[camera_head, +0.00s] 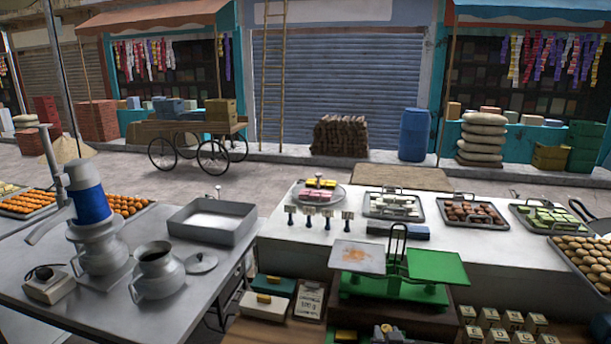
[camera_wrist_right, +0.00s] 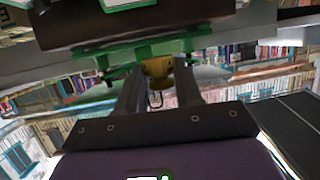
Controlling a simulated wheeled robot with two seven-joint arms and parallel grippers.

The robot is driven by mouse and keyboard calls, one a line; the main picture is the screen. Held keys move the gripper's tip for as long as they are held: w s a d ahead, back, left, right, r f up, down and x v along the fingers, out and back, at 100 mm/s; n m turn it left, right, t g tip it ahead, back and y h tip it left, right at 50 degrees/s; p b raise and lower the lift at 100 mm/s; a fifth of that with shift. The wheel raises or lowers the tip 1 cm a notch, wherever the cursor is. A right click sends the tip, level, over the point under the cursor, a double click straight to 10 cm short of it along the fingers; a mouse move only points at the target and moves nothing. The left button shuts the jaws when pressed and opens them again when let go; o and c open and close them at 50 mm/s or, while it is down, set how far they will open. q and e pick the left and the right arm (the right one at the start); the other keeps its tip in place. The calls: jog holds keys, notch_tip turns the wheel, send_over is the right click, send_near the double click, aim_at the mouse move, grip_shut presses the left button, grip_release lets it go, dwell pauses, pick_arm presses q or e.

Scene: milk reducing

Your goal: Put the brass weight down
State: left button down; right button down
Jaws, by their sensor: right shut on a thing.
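The brass weight (camera_wrist_right: 158,67) is between the two dark fingers of my right gripper (camera_wrist_right: 158,88) in the right wrist view. The gripper is shut on it. The green balance scale (camera_head: 395,287) stands on a dark wooden stand in the head view. Its left pan (camera_head: 358,257) is pale with an orange patch; its right pan (camera_head: 437,266) is green and looks empty. Green scale parts (camera_wrist_right: 150,48) show just beyond the weight in the wrist view. A small yellow and grey shape (camera_head: 386,329) shows at the head view's bottom edge, in front of the scale. My left gripper is out of view.
Trays of sweets (camera_head: 395,205) line the back of the white counter. Small lettered blocks (camera_head: 490,318) stand right of the scale. A steel table with a pot (camera_head: 160,275) is farther left.

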jog(key=shift+n+y, duration=0.6)
jog(key=shift+y, duration=0.1)
jog(key=s+f, duration=0.2)
jog(key=f, duration=0.2)
jog(key=s+a+f, duration=0.1)
jog(key=s+f, duration=0.1)
jog(key=f, duration=0.3)
jog(key=s+a+f, duration=0.1)
jog(key=s+f, duration=0.2)
jog(key=f, duration=0.1)
jog(key=shift+f, duration=0.4)
jog(key=shift+s+a+f, duration=0.2)
jog(key=shift+s+f, duration=0.15)
